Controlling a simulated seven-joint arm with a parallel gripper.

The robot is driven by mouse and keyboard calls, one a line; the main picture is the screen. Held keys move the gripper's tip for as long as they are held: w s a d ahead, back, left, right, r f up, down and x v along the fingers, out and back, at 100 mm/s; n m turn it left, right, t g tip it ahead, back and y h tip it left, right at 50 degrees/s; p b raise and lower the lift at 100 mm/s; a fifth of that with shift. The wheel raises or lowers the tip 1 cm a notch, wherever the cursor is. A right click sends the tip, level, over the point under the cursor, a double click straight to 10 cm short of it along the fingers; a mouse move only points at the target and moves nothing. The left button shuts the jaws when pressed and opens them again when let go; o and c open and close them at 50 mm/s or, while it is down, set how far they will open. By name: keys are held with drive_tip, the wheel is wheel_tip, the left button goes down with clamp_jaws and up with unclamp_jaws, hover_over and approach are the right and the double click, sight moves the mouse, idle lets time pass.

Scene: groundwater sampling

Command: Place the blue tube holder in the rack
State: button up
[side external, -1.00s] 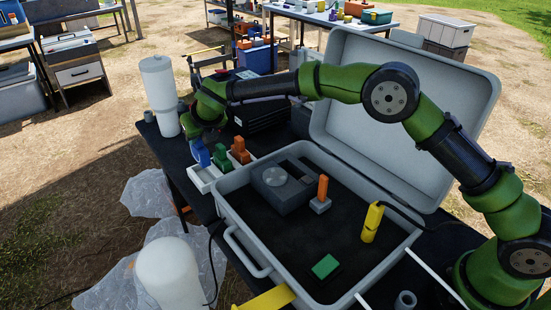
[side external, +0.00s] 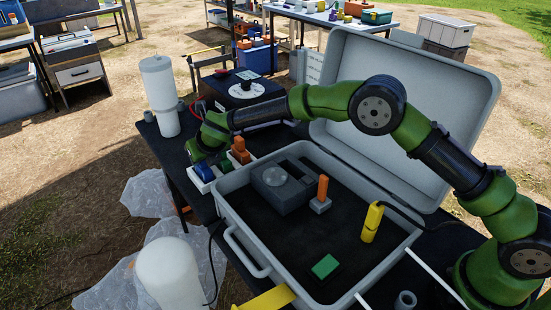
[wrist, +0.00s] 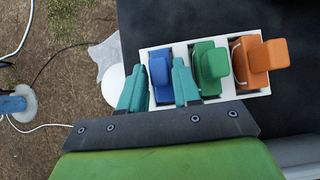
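The blue tube holder (wrist: 160,72) is at the left slot of the white rack (wrist: 262,93) in the wrist view. It looks low in the slot; its base is hidden, so I cannot tell if it is fully seated. My gripper (wrist: 161,75) has one teal finger close against each side of it and appears shut on it. The right finger is between the blue holder and the green holder (wrist: 212,65). In the side external view, my gripper (side external: 205,158) is down over the rack (side external: 201,186), and the blue holder (side external: 203,172) is partly covered by it.
An orange holder (wrist: 262,58) fills the rack's right slot, beyond the green one. The open grey case (side external: 262,262) stands right of the rack. A white cylinder (side external: 160,95) stands behind it, and a black box (side external: 249,92) is further back.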

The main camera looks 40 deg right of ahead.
drive_tip(key=shift+o, duration=0.9)
drive_tip(key=shift+r, duration=0.2)
drive_tip(key=v, duration=1.2)
drive_tip(key=s+d+r+m, duration=0.8)
drive_tip(key=d+m, duration=0.2)
drive_tip(key=m, duration=0.2)
drive_tip(key=s+d+m+y, duration=0.1)
drive_tip(key=s+d+m, duration=0.4)
drive_tip(key=s+m, duration=0.7)
drive_tip(key=s+d+m+y, duration=0.1)
drive_tip(key=s+d+m, duration=0.4)
drive_tip(key=s+m, duration=0.7)
drive_tip(key=m, duration=0.4)
drive_tip(key=shift+s+g, duration=0.3)
drive_tip(key=shift+g, duration=0.1)
